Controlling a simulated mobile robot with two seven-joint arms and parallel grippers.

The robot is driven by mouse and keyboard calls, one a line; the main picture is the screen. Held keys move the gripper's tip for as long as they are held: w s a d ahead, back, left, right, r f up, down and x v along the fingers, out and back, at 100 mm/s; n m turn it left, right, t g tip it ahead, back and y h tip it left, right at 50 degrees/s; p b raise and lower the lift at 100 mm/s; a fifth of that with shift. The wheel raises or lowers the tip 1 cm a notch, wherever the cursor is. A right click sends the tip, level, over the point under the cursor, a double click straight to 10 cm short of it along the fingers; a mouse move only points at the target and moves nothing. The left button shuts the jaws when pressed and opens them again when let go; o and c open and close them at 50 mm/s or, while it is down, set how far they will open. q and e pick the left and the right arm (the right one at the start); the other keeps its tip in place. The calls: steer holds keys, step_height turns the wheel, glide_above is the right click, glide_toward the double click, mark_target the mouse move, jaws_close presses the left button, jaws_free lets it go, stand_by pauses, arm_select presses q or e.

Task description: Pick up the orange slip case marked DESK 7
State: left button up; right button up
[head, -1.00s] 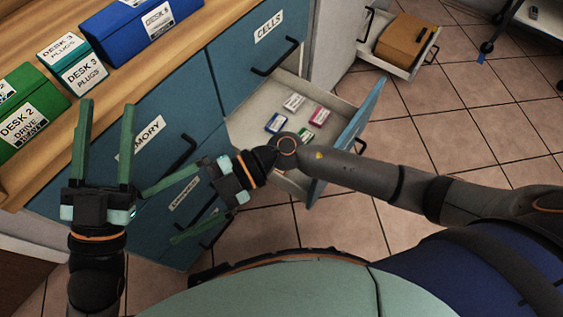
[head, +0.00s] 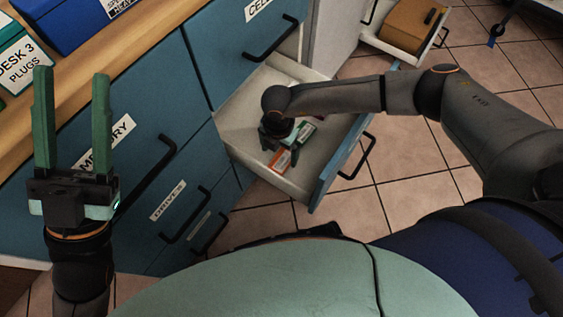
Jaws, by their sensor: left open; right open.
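A small orange slip case (head: 281,161) with a pale label lies in the open drawer (head: 232,117), near its front left part. Its writing is too small to read. My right gripper (head: 277,138) is over the drawer, pointing down, just above and behind the orange case in the picture. Its fingers are mostly hidden by its own wrist, and I cannot tell whether they touch any case. My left gripper (head: 72,78) is open and empty, fingers pointing up the picture, in front of the blue cabinet.
The blue cabinet front (head: 215,45) has black handles. A blue box (head: 62,22) stands on the wooden counter. Another open drawer holds a brown case (head: 413,25). Tiled floor lies right.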

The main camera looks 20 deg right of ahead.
mark_target(278, 165)
steer(key=f+b, duration=0.1)
steer(key=f, duration=0.2)
steer(key=f+b, duration=0.2)
steer(key=f, duration=0.1)
steer(key=shift+s+a, duration=0.1)
steer(key=shift+a, duration=0.1)
steer(key=c, duration=1.4)
